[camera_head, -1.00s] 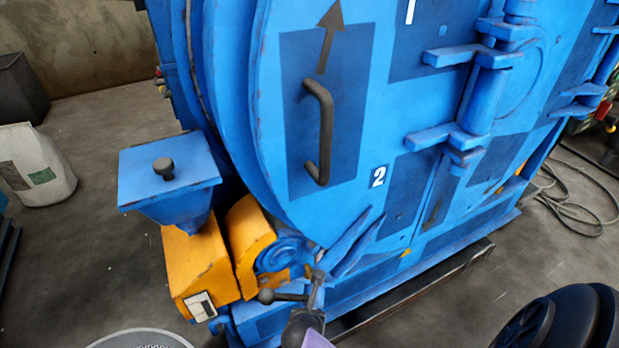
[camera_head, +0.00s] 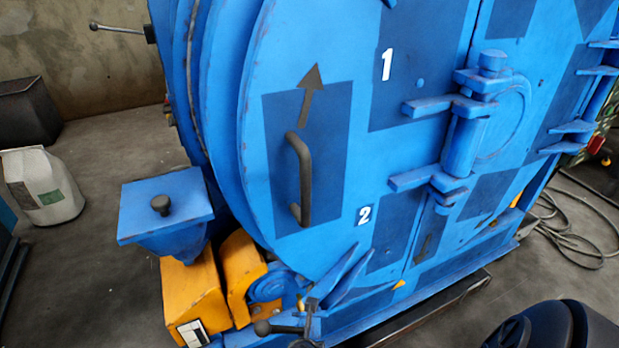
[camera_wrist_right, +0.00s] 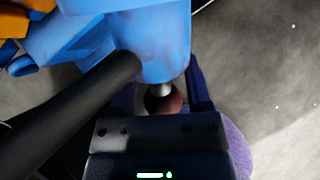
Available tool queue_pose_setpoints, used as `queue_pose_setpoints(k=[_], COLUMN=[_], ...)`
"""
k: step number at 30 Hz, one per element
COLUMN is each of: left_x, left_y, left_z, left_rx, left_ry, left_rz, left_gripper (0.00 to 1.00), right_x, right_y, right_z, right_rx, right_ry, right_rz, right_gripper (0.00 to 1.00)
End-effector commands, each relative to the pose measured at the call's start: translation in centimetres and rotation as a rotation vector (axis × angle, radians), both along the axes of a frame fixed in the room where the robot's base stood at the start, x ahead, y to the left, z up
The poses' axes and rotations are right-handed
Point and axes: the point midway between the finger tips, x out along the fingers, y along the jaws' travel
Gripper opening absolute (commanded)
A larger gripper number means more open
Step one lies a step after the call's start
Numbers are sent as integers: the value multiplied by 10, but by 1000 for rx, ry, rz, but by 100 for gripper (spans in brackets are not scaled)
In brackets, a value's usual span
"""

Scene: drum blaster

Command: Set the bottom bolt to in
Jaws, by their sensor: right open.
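The bottom bolt looks to be the small rod mechanism with a black ball knob (camera_head: 262,327) low on the blue drum machine, at the bottom edge of the head view. In the right wrist view a short metal pin (camera_wrist_right: 161,88) with a dark reddish round knob (camera_wrist_right: 163,102) sticks out of a blue housing (camera_wrist_right: 155,45). My right gripper (camera_wrist_right: 160,90) is open, its two fingers on either side of the knob. I cannot tell whether they touch it. My left gripper is out of view.
The large blue door carries a dark handle (camera_head: 303,180) and hinges (camera_head: 465,130). A blue hopper (camera_head: 165,212) stands over yellow housings (camera_head: 192,300) at left. A thick black bar (camera_wrist_right: 70,120) crosses the wrist view close to the gripper's left side. Cables (camera_head: 575,225) lie on the floor at right.

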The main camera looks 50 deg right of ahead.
Motion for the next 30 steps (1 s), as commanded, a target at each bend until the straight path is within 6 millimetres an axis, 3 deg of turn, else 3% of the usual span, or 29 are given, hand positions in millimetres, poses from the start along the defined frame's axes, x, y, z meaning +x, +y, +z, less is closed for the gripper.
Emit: queue_pose_setpoints(k=[4,9,13,17,25,28,30], left_x=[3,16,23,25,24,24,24], left_y=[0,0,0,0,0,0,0], left_z=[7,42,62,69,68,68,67], left_rx=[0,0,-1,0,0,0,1], left_ry=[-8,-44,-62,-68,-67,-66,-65], left_rz=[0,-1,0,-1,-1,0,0], left_gripper=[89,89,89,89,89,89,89], right_x=[-1,-12,-21,-27,-30,-26,-13], right_y=[4,23,37,44,46,44,42], right_z=[9,52,76,85,82,83,87], right_rx=[2,4,2,1,0,-36,-165], right_ry=[-4,-10,-7,-3,1,5,26], right_rz=[-1,0,-1,-1,-1,68,325], right_gripper=[63,63,63,63,63,44,29])
